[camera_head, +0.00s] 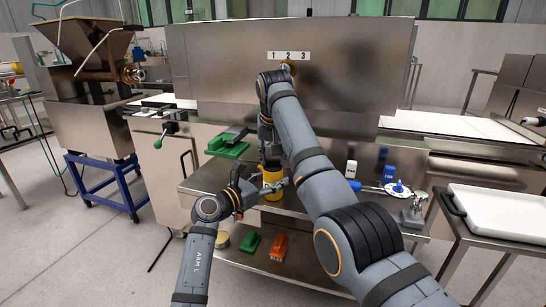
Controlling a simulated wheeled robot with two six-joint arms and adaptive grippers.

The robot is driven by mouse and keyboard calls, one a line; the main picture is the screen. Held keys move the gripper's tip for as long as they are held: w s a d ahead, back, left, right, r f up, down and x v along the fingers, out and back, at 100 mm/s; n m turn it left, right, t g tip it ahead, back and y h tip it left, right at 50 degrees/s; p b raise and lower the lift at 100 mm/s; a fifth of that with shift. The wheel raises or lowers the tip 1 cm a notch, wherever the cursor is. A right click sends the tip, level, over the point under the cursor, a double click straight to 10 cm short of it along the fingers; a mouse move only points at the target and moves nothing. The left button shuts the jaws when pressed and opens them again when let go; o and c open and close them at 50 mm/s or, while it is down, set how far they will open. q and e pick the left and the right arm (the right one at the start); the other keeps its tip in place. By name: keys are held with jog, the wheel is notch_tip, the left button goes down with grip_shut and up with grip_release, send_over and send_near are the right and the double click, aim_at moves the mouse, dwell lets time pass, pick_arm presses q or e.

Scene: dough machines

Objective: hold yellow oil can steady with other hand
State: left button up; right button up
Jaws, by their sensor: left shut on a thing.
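The yellow oil can (273,178) stands upright on the upper steel shelf of the machine, near the middle of the camera_head view. My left gripper (277,187) reaches in from the lower left and is shut on the can's body, low on its side. My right arm comes from the lower right, passes up over the shelf and bends down above the can. My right gripper (269,156) is a dark shape at the can's top; its fingers are too small and hidden to read. The can's upper part is partly covered.
A green object (228,146) lies left of the can. White and blue bottles (388,176) and a blue-and-white round part (398,189) stand to the right. Green and red boxes (279,247) are on the lower shelf. A white tray (500,214) lies on a side table.

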jog(key=c, duration=0.3)
jog(key=shift+n, duration=0.3)
jog(key=n+y, duration=0.1)
jog(key=n, duration=0.3)
jog(key=shift+w+d+y, duration=0.1)
jog(key=shift+d+y, duration=0.1)
jog(key=shift+y, duration=0.2)
jog(key=shift+n+g+y, duration=0.6)
jog(key=shift+n, duration=1.5)
jog(key=shift+r, duration=0.1)
jog(key=o, duration=1.2)
jog(key=shift+c, duration=0.2)
